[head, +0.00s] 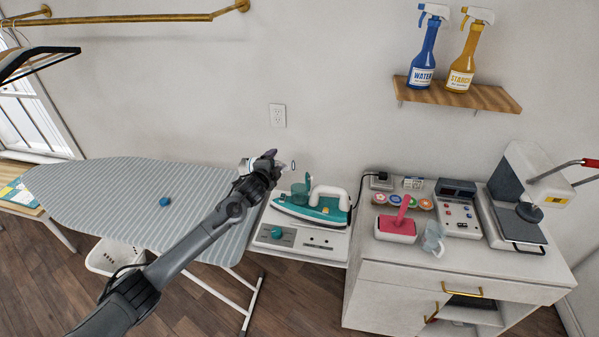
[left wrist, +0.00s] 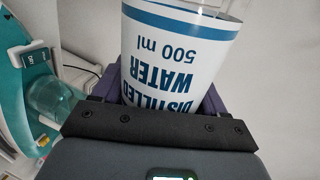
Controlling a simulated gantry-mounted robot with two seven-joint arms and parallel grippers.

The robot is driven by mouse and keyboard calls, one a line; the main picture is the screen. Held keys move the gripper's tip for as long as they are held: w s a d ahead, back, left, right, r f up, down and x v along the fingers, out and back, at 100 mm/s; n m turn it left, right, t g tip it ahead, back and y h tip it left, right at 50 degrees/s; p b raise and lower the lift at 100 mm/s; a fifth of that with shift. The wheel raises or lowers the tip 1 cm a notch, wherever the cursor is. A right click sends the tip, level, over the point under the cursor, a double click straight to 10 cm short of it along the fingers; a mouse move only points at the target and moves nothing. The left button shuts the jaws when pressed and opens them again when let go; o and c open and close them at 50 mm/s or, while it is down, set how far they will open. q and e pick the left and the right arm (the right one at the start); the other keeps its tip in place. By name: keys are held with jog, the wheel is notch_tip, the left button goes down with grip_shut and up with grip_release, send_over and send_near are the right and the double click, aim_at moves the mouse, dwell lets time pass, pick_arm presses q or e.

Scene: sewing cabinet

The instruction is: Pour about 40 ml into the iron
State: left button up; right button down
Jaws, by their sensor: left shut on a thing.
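My left gripper (head: 268,163) is shut on a white bottle (left wrist: 178,50) labelled "DISTILLED WATER 500 ml" in blue; the label reads upside down in the left wrist view. In the head view the gripper mostly hides the bottle. The gripper is above and left of the iron. The teal and white iron (head: 328,209) sits on a white station, with a clear teal tank (head: 299,195) at its left end. In the left wrist view the iron (left wrist: 22,85) and a clear tank (left wrist: 52,98) are at the left, beside the bottle. No liquid stream is visible. My right gripper is not in view.
A round blue cap (head: 165,202) lies on the striped ironing board (head: 110,190). The white cabinet (head: 400,275) at right bears a clear jug (head: 433,238), a pink-topped box (head: 396,229), a control unit (head: 457,208) and a press (head: 520,215). Spray bottles stand on a wall shelf (head: 455,94).

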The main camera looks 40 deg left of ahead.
pick_arm(q)
jog(key=shift+r, duration=0.35)
jog(key=shift+r+m+p, duration=0.15)
jog(key=shift+m+p, duration=0.15)
jog(key=shift+p, duration=0.1)
jog(key=shift+s+a+r+y, duration=0.1)
jog(key=shift+a+y, duration=0.1)
jog(key=shift+y, duration=0.1)
dwell(0.4)
jog(key=shift+s+a, duration=0.1)
jog(key=shift+a, duration=0.1)
jog(key=shift+a, duration=0.1)
dwell(0.8)
jog(key=shift+r+m, duration=0.15)
jog(key=shift+m, duration=0.15)
dwell(0.9)
